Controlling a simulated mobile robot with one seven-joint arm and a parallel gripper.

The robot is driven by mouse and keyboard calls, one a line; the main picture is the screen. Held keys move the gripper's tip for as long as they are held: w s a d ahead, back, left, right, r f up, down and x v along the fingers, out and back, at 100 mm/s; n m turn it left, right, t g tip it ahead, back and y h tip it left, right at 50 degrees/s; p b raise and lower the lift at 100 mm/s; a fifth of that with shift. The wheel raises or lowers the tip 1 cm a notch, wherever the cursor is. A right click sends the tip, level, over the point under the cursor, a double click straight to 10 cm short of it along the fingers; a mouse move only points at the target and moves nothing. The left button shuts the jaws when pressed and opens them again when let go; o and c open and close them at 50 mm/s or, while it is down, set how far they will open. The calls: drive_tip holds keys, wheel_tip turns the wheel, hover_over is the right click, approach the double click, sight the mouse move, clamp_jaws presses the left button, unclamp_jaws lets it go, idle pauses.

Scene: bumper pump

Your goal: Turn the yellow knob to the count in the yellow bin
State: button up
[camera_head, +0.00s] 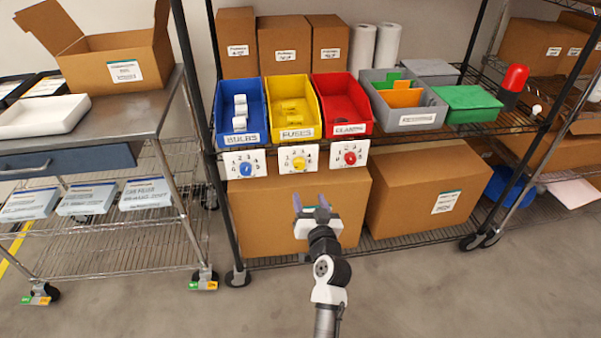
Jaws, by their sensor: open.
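The yellow bin (312,96), labelled FUSES, stands between a blue and a red bin on the rack shelf. A few small yellow pieces (291,106) lie in it; they blend with the bin and I cannot count them surely. Below it, a white numbered dial plate (286,171) carries the yellow knob (299,163). The knob's pointing direction is too small to read. My gripper (311,203) is open and empty, below and slightly right of the knob, apart from it, in front of a cardboard box.
The blue bin (256,93) holds white pieces over a blue knob (246,168). The red bin (343,101) stands over a red knob (350,158). A grey bin (424,118) stands further right. Large boxes (262,218) fill the lower shelf. The floor in front is clear.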

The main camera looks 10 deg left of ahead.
sight(300, 167)
drive_tip(key=p+x, duration=0.2)
drive_tip(key=x, duration=1.1)
drive_tip(key=shift+w+f+p, duration=0.15)
drive_tip(key=shift+w+p, duration=0.15)
drive_tip(key=shift+w, duration=0.05)
drive_tip(key=c, duration=1)
